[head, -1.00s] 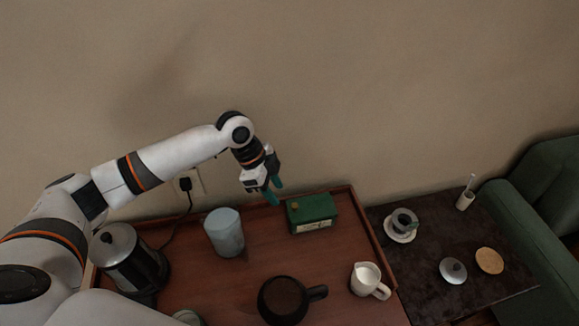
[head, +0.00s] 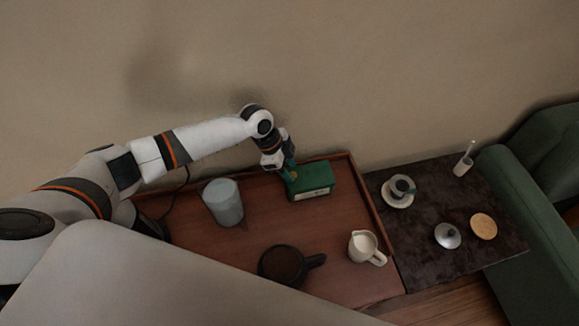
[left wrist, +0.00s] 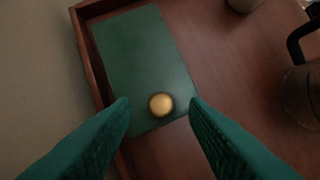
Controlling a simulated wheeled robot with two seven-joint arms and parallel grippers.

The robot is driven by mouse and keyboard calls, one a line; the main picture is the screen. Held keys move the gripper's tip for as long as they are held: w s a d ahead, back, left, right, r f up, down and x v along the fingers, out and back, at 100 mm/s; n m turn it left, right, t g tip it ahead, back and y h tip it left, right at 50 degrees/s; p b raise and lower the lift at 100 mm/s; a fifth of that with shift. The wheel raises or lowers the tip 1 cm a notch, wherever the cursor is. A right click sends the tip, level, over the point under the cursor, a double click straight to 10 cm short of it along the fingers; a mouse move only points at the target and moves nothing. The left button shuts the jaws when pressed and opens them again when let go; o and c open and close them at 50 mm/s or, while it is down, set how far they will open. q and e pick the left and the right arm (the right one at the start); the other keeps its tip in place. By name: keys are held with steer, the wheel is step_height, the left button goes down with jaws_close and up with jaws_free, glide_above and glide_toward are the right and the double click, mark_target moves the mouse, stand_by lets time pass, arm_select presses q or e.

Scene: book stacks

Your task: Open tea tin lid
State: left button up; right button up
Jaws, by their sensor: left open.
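The green tea tin (head: 314,181) stands near the back right of the wooden tray, with a pale label on its front. In the left wrist view its flat green lid (left wrist: 143,60) shows from above, and a round brass knob (left wrist: 161,104) sits near the lid's near end. The lid lies flat on the tin. My left gripper (head: 288,173) is at the tin's left end. In the left wrist view its two teal fingers (left wrist: 160,105) are open, one on each side of the knob, with a gap on both sides. My right gripper is not in view.
The wooden tray (head: 338,234) has a raised rim close to the wall. A pale blue cup (head: 223,202), a dark pot (head: 283,265) and a white milk jug (head: 362,246) stand on it. A dark side table (head: 420,215) with cups and lids is on the right.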

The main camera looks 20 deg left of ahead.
arm_select(q)
steer(key=shift+d+f, duration=0.2)
steer(key=shift+f, duration=0.25)
jaws_close()
